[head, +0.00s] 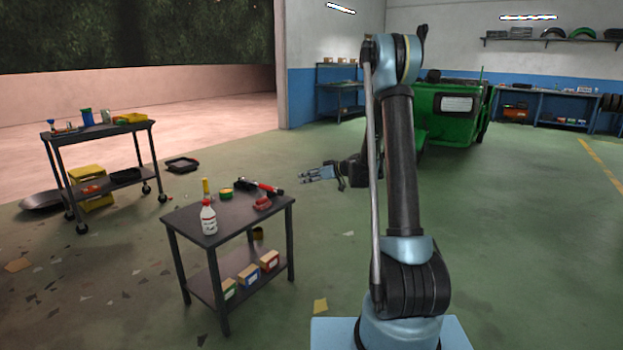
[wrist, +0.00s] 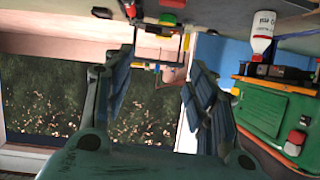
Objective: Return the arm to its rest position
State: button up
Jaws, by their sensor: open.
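My arm stands folded upward at the right of the middle in the head view. My gripper (head: 318,174) reaches out to the left from behind the arm's upright link, above the floor and to the right of the small dark table (head: 240,222). In the wrist view my gripper (wrist: 158,88) shows its two fingers spread wide apart with nothing between them. The wrist picture is turned over, with the table's things hanging from the top. A white bottle with a red label (head: 208,217) stands on the table, apart from the gripper, and it also shows in the wrist view (wrist: 263,32).
The table also carries a red-and-black tool (head: 262,188) and a red item (head: 262,204). A dark cart (head: 100,130) stands at the left. A green rickshaw (head: 452,112) is behind my arm. The green floor (head: 520,230) at the right is clear.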

jog(key=s+d+r+m+g+h, duration=0.1)
jog(key=s+d+r+h, duration=0.15)
jog(key=s, duration=0.55)
jog(key=s+d+r+m+g+h, duration=0.1)
jog(key=s+d+r+m, duration=0.15)
jog(key=s, duration=0.65)
jog(key=s+d+r+m+g+h, duration=0.1)
jog(key=s+d+r+h, duration=0.15)
jog(key=s, duration=0.55)
jog(key=s+d+f+m+h, duration=0.2)
jog(key=s+d+f, duration=0.1)
jog(key=s, duration=0.6)
jog(key=s+d+f+m+g+h, duration=0.1)
jog(key=s+d+f+m, duration=0.1)
jog(key=s+d, duration=0.4)
jog(key=s+d+f+m+g+h, duration=0.1)
jog(key=s+d+f, duration=0.3)
jog(key=s, duration=0.8)
jog(key=shift+s+d+m+h, duration=0.15)
jog(key=shift+d+m+h, duration=0.35)
jog(key=shift+h, duration=0.3)
jog(key=shift+w+f, duration=0.2)
jog(key=shift+w, duration=0.25)
